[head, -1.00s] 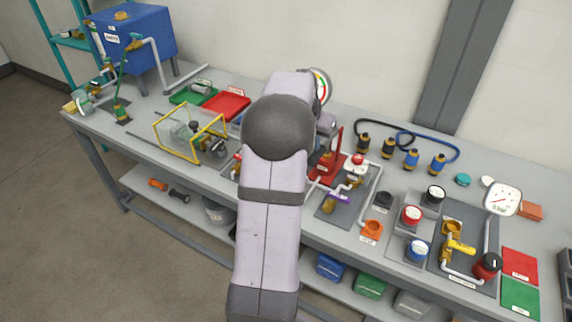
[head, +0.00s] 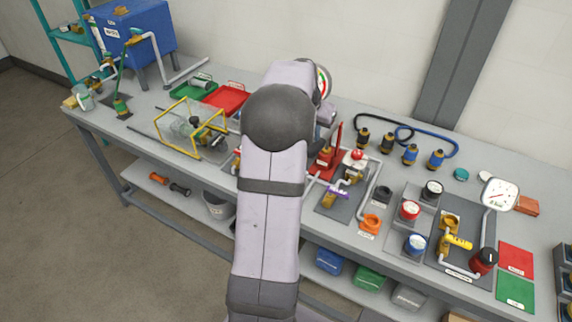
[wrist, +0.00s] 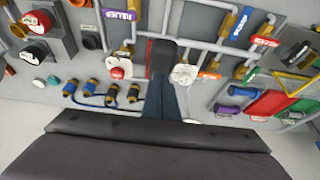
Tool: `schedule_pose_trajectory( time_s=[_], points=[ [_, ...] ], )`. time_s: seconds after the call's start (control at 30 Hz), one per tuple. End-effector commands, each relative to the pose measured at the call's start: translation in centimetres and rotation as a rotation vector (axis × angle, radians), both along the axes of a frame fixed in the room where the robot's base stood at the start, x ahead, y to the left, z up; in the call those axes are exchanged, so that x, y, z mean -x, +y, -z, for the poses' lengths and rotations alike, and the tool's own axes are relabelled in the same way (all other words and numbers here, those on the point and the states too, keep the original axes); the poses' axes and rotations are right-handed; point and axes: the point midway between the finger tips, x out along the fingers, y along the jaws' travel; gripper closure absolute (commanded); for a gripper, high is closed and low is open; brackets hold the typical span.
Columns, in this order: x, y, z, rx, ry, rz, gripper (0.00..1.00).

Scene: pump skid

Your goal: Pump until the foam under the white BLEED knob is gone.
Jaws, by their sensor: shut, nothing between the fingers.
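My gripper (wrist: 160,78) shows in the wrist view as a blue-grey pair of fingers, closed together and empty. Its tip lies over a dark and red block (wrist: 154,45). In the head view my arm hides the gripper. A red pump body (head: 321,163) with an upright red lever (head: 338,133) shows just right of my arm. A white round knob-like piece (wrist: 185,75) is close right of the fingertips in the wrist view; its label is unreadable. A red-topped white piece (wrist: 117,72) is to the left. I cannot make out any foam.
A purple RELIEF tag (wrist: 121,15) hangs on nearby piping. Blue and black hoses with couplings (head: 410,153) lie behind, to the right. A yellow-framed clear guard (head: 190,128) and a red tray (head: 224,97) are left. A white gauge (head: 499,194) stands far right.

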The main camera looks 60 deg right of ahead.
Motion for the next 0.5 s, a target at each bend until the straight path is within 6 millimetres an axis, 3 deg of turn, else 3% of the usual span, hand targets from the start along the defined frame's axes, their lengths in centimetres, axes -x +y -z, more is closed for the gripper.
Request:
schedule_pose_trajectory(
  time_s=[0.5],
  points=[
    [0.0, 0.0, 3.6, -0.001, 0.0, 0.0, 1.0]
  ],
)
